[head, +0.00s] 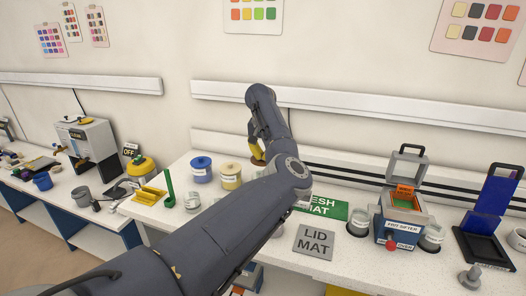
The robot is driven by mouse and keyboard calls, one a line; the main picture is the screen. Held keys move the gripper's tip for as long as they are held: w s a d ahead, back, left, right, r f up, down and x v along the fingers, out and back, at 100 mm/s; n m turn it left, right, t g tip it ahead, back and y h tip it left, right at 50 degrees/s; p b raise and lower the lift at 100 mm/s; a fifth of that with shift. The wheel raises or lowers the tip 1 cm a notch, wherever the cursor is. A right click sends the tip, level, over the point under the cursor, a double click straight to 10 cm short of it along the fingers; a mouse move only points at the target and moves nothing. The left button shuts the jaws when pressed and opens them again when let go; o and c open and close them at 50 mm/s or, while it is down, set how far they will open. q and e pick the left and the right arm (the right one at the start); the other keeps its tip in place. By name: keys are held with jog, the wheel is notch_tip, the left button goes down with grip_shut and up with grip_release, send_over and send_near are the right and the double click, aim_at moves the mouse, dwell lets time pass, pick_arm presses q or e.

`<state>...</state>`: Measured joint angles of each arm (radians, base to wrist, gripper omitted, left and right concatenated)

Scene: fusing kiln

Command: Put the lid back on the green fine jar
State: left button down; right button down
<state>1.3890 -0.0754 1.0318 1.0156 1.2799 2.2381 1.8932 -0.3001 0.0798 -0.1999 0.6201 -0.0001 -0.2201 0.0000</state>
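No green fine jar is clearly identifiable; my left arm covers part of the bench where it may stand. The lid mat (315,242) is a grey square at the front of the bench, and its visible part is bare. My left gripper (257,153) points down behind my forearm, near the back of the bench. An orange-brown piece shows at its lower end, but I cannot tell whether the gripper holds it. The fingers are mostly hidden. My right gripper is out of view.
A blue jar (202,170) and a yellow jar (231,177) stand left of the gripper. A green mat (328,208) lies behind the lid mat. A green upright piece (169,188) is left.

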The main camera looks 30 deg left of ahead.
pick_arm(q)
notch_tip(320, 180, down, 6)
dwell(0.7)
jog(key=shift+f, duration=0.25)
dwell(2.2)
jog(key=c, duration=0.9)
grip_release()
jog(key=shift+c, duration=0.2)
jog(key=shift+r, duration=0.1)
jog(key=shift+r, duration=3.4)
jog(key=shift+c, duration=0.4)
